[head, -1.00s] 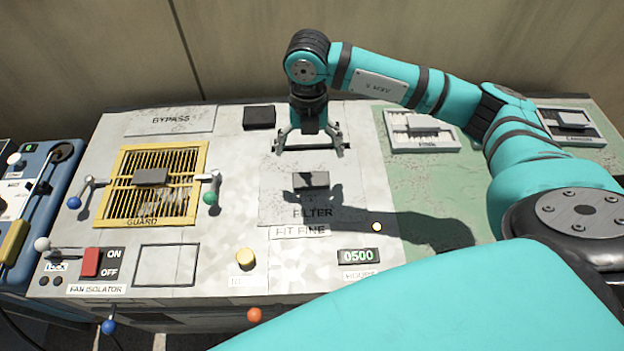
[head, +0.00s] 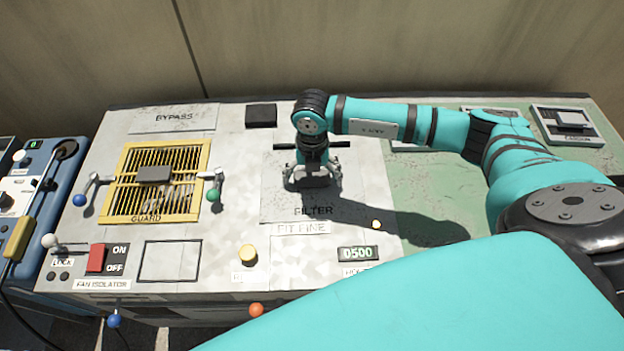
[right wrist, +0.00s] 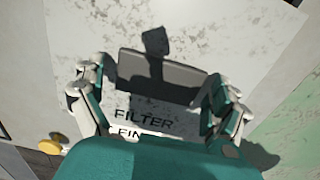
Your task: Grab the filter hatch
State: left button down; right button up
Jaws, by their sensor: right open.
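The filter hatch (head: 277,205) is a pale grey, worn panel marked FILTER on the sloped console. In the right wrist view the hatch (right wrist: 120,36) fills much of the picture, and its dark grey block handle (right wrist: 165,76) lies between my fingers. My right gripper (head: 313,183) is over the hatch, pointing down, and hides the handle in the head view. In the right wrist view my right gripper (right wrist: 152,92) is open, one finger at each end of the handle. I cannot tell whether the fingers touch it. My left gripper is not in view.
A yellow guard grille (head: 127,205) with a blue-knobbed and a green-knobbed lever sits left of the hatch. A red fan isolator switch (head: 96,258), a yellow knob (head: 248,254) and an hours counter (head: 358,253) lie nearer. A dark bar (head: 340,144) is behind my gripper.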

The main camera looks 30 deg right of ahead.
jog(key=c, duration=1.4)
jog(key=shift+r, duration=0.1)
jog(key=shift+r, duration=0.15)
